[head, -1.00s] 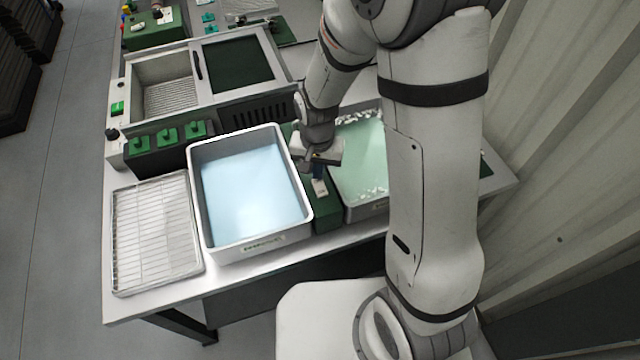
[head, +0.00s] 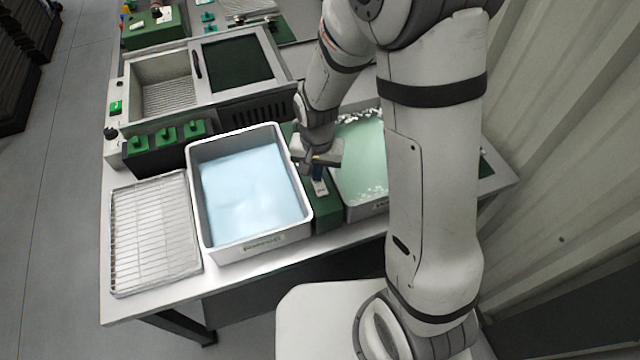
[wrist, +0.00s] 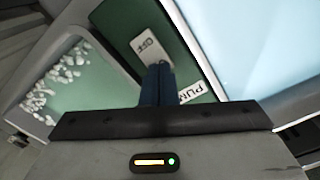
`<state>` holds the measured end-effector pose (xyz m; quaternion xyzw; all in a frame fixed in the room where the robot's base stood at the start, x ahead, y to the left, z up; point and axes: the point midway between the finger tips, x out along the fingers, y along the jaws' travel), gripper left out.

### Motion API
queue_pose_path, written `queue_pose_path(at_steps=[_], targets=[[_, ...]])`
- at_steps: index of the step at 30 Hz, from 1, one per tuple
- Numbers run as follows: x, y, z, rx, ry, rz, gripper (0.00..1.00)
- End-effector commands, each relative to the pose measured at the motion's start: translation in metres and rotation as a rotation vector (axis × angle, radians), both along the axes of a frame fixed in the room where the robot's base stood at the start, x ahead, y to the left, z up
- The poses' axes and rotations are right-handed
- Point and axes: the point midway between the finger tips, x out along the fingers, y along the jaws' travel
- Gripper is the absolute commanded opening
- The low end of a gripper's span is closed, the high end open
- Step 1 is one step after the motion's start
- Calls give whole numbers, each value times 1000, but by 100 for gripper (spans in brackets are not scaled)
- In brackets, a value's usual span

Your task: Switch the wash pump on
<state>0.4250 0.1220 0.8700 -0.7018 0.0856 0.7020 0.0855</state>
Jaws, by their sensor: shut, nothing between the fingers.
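The pump box is a green block (head: 327,213) between the blue-filled basin and the green-filled basin. On its top is a pale switch (head: 320,187). In the wrist view the switch (wrist: 151,46) shows the word OFF, and a white label (wrist: 193,92) beside my fingers reads "PUM", the rest hidden. My gripper (head: 317,174) points down over the box, its blue fingers shut and empty. In the wrist view the fingers (wrist: 158,78) lie across the near end of the switch and hide it. I cannot tell whether they touch it.
The blue-filled basin (head: 254,248) stands close on the left and the green-filled basin (head: 368,209) close on the right. A wire rack tray (head: 155,235) lies at the far left. Several green knobs (head: 167,134) stand behind. A corrugated wall (head: 560,150) is at the right.

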Motion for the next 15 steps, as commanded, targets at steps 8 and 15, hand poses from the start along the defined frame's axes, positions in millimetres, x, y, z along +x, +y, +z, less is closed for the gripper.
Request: queue_pose_path(at_steps=[8, 15], targets=[[0, 0, -5, 0, 0, 0, 0], [0, 0, -9, 0, 1, 0, 0]])
